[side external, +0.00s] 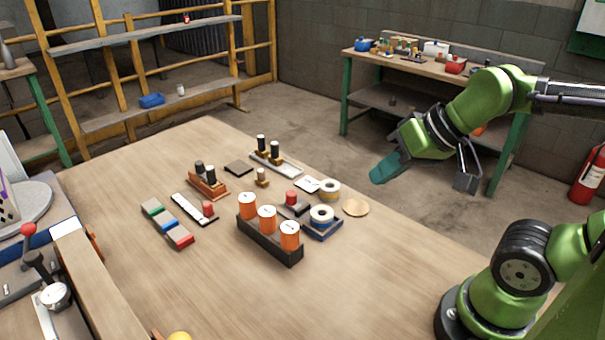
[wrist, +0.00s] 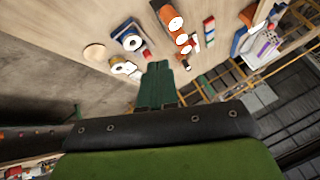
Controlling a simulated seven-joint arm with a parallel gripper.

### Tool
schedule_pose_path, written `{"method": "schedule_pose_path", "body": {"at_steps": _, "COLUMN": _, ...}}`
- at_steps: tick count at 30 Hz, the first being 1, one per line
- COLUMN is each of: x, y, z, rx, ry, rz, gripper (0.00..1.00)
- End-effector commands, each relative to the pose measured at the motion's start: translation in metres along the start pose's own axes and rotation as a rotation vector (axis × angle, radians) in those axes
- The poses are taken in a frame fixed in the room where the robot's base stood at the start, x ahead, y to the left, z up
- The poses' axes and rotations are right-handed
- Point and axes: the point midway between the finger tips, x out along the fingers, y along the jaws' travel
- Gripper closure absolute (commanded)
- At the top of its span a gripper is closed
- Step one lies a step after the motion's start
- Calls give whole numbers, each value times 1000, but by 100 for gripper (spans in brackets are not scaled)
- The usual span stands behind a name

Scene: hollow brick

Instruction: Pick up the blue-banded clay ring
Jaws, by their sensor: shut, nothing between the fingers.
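The blue-banded ring (side external: 322,213), white on top with a dark hole, sits on a small blue tray (side external: 325,234) on the wooden table. In the wrist view the ring (wrist: 132,42) shows up and left of my fingers. A similar ring with a tan band (side external: 330,189) stands just behind it, apart from the tray. My gripper (side external: 378,176) is in the air, right of and beyond the rings. Its dark green fingers (wrist: 160,72) are together with nothing between them.
Orange cylinders with white tops (side external: 267,218) stand in a dark rack left of the ring. A red-topped piece (side external: 291,198) is close beside it. A flat tan disc (side external: 356,207) lies to its right. The near right of the table (side external: 370,290) is clear.

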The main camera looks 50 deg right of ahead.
Motion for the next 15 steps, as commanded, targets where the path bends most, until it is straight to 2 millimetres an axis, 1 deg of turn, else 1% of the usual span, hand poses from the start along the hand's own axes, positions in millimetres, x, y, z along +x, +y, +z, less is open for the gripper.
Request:
{"method": "schedule_pose_path", "body": {"at_steps": 2, "x": 0, "y": 0, "z": 0, "rx": 1, "ry": 0, "rz": 0, "gripper": 100}}
{"method": "schedule_pose_path", "body": {"at_steps": 3, "x": 0, "y": 0, "z": 0, "rx": 1, "ry": 0, "rz": 0, "gripper": 98}}
{"method": "schedule_pose_path", "body": {"at_steps": 5, "x": 0, "y": 0, "z": 0, "rx": 2, "ry": 0, "rz": 0, "gripper": 89}}
{"method": "schedule_pose_path", "body": {"at_steps": 15, "x": 0, "y": 0, "z": 0, "rx": 2, "ry": 0, "rz": 0, "gripper": 37}}
